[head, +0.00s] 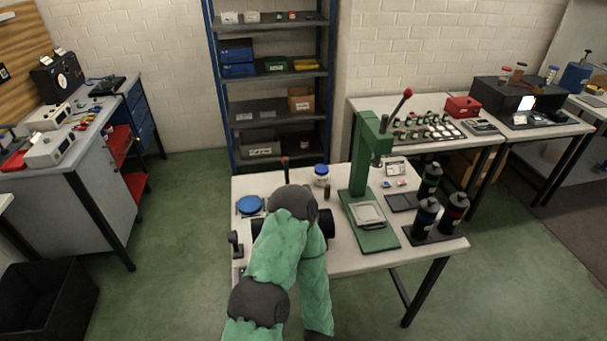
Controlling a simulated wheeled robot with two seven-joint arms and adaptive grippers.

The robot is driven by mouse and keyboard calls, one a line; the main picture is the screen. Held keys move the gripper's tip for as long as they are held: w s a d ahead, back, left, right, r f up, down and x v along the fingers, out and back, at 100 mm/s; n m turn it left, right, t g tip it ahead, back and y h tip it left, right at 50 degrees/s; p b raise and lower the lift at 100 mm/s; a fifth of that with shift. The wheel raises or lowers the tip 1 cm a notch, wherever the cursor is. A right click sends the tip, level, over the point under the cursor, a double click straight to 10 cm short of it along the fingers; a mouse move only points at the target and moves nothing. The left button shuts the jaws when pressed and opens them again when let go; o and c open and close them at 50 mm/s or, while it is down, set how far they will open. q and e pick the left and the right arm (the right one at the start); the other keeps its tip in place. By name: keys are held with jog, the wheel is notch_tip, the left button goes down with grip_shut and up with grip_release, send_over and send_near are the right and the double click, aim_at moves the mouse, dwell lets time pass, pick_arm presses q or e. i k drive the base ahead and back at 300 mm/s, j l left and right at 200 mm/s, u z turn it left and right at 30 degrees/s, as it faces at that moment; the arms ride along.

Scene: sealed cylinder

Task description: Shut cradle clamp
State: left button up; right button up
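A dark cylinder lies sideways near the middle of the work table; its right end (325,222) shows beside my green-sleeved arm, and a dark part shows on the arm's left. The cradle beneath it is mostly hidden by the arm. A thin upright lever with a reddish tip (285,161) rises just behind the arm's dark joint; it may be the clamp handle, but I cannot tell whether the clamp is open or shut. My arm reaches up from the bottom over this spot. Its gripper is hidden behind it, and no other gripper shows.
A green press (375,238) with a red-knobbed lever stands right of the cylinder. Several dark bottles (427,214) stand on a mat at the right. A blue round dish (249,205), a blue-lidded jar (321,174) and a small brown vial (327,192) are nearby.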

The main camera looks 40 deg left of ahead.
aim_at(285, 161)
jog(key=j+z, duration=0.4)
jog(key=k+j+z, duration=0.15)
jog(key=z, duration=0.25)
jog(key=k+j+z, duration=0.15)
jog(key=j+z, duration=0.3)
jog(key=k+j+z, duration=0.15)
jog(key=z, duration=0.25)
jog(key=k+j+z, duration=0.1)
jog(key=k+z, duration=0.15)
jog(key=z, duration=0.15)
jog(key=k+j+z, duration=0.3)
jog(key=z, duration=0.15)
jog(key=k+j+z, duration=0.15)
jog(key=k+z, duration=0.6)
jog(key=z, duration=0.15)
jog(key=k+j+u, duration=0.25)
jog(key=k+j, duration=0.3)
jog(key=k, duration=0.25)
jog(key=k+j+u, duration=0.3)
jog(key=k+j, duration=0.4)
jog(key=k+j+u, duration=0.1)
jog(key=j, duration=0.25)
jog(key=k+j+u, duration=0.25)
jog(key=k+j, duration=0.15)
jog(key=j, duration=0.3)
